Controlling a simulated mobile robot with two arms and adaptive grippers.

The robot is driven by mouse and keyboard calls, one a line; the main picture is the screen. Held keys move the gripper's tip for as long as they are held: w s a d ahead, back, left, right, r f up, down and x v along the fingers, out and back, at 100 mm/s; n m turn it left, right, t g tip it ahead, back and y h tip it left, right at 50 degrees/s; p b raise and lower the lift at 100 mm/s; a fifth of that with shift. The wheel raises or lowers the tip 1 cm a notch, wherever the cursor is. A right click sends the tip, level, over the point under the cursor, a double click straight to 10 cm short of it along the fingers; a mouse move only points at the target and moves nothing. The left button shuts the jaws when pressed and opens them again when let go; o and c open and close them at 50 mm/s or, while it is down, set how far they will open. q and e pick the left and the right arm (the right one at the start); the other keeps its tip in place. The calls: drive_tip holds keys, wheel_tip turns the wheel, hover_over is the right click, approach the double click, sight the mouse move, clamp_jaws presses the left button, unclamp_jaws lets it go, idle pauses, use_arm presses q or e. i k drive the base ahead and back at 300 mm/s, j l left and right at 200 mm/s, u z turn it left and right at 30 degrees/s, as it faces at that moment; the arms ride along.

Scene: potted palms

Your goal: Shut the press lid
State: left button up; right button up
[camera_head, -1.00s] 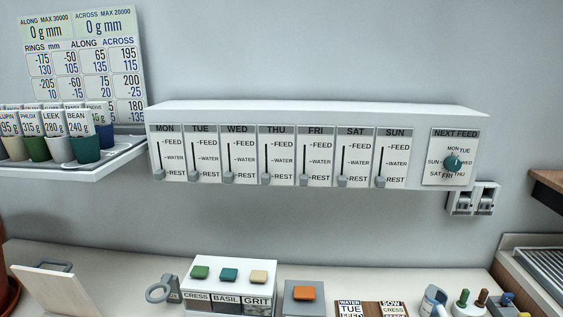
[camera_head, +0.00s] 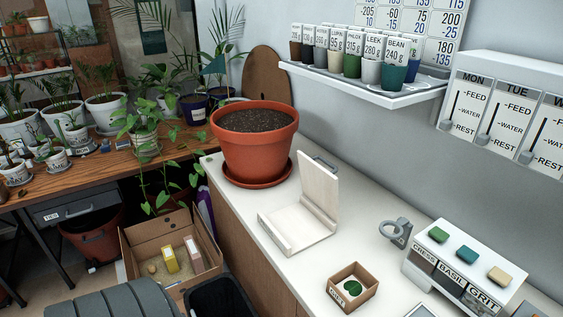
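The press stands open on the white counter, with a pale flat base (camera_head: 283,232) and a pale lid (camera_head: 318,186) hinged to it. The lid stands nearly upright, leaning slightly back toward the wall. A grey handle (camera_head: 325,161) shows at the lid's top edge. The base looks empty. Neither of my grippers is in view.
A large terracotta pot (camera_head: 254,150) of soil stands behind-left of the press. A shelf of cups (camera_head: 370,92) overhangs the counter at the wall.

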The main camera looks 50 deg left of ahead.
sight(320, 185)
drive_tip(key=u, duration=1.45)
drive_tip(key=i+j+z, duration=0.2)
drive_tip(key=k+j, duration=0.05)
drive_tip(key=j, duration=0.05)
